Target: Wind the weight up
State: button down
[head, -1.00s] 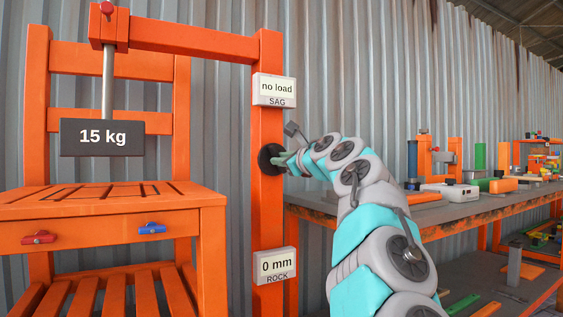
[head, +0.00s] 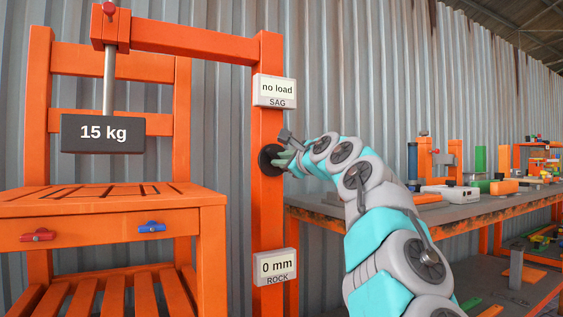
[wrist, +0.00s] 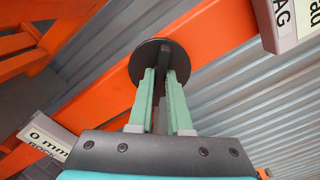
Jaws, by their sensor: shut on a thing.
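The dark weight (head: 102,133), marked 15 kg, hangs on a grey rod (head: 108,83) from the orange overhead beam, above the seat of the orange chair (head: 110,199). A gap shows between the weight and the seat. A round black winding knob (head: 268,160) sits on the orange post; it also shows in the wrist view (wrist: 150,50). My gripper (head: 284,160) is at the knob. In the wrist view its green fingers (wrist: 163,78) are shut on a dark bar standing out from the disc's face.
The SAG display (head: 274,90) on the post reads no load, and the ROCK display (head: 276,267) reads 0 mm. A workbench (head: 420,214) with several parts stands to the right. Corrugated metal wall stands behind.

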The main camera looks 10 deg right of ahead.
jog(key=shift+a+f+n, duration=0.1)
jog(key=shift+n, duration=1.8)
jog(key=shift+f+n, duration=0.1)
jog(key=shift+n, duration=2.1)
jog(key=c, duration=0.9)
grip_release()
jog(key=shift+s, duration=0.1)
jog(key=shift+b+v, duration=1.4)
jog(key=shift+v, duration=2.4)
